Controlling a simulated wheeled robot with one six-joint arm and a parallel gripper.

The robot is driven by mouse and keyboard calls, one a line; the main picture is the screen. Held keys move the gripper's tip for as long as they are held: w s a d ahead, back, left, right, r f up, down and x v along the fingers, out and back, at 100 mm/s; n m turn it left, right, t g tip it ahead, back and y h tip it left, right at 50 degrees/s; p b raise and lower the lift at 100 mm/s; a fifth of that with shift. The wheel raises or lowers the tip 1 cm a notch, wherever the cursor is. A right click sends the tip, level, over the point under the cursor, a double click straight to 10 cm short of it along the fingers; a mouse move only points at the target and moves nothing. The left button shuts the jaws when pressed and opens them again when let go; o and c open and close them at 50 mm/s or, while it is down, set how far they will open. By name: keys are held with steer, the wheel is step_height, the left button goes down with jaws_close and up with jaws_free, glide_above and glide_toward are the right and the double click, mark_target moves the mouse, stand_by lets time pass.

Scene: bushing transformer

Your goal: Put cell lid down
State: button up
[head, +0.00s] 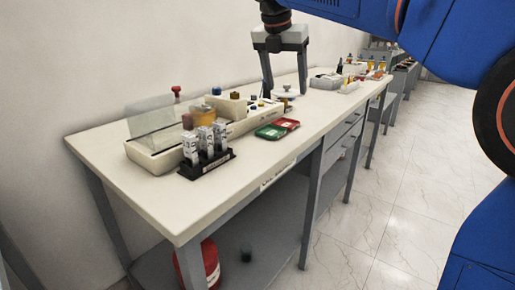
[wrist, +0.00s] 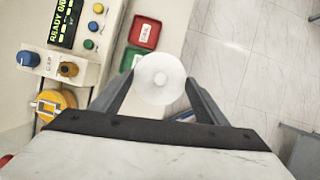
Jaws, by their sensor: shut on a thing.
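The cell lid is a white round disc with a small raised centre. In the wrist view the lid (wrist: 160,78) sits between the fingertips of my gripper (wrist: 158,82), which is shut on it. In the head view the lid (head: 286,94) shows as a small pale disc between the fingers of my gripper (head: 287,92), over the table just behind the red tray. A small darker part shows under the lid; I cannot tell whether it belongs to the lid or touches the table.
A beige instrument (head: 165,157) with a raised clear cover stands left of my gripper. A green tray (head: 270,132) and a red tray (head: 288,124) lie near the table's front edge. A black rack (head: 207,165) holds several vials. The front left tabletop (head: 150,195) is clear.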

steer(key=s+a+f+n+y, duration=0.1)
steer(key=s+a+f+n, duration=0.1)
steer(key=a+f, duration=0.3)
steer(key=s+a, duration=0.1)
steer(key=a, duration=0.2)
steer(key=shift+a+n, duration=0.4)
steer(key=f, duration=0.4)
steer(key=shift+a+f, duration=0.25)
steer(key=shift+f, duration=2.7)
steer(key=shift+f, duration=0.15)
steer(key=o, duration=1)
steer(key=v, duration=1.2)
steer(key=shift+s, duration=0.15)
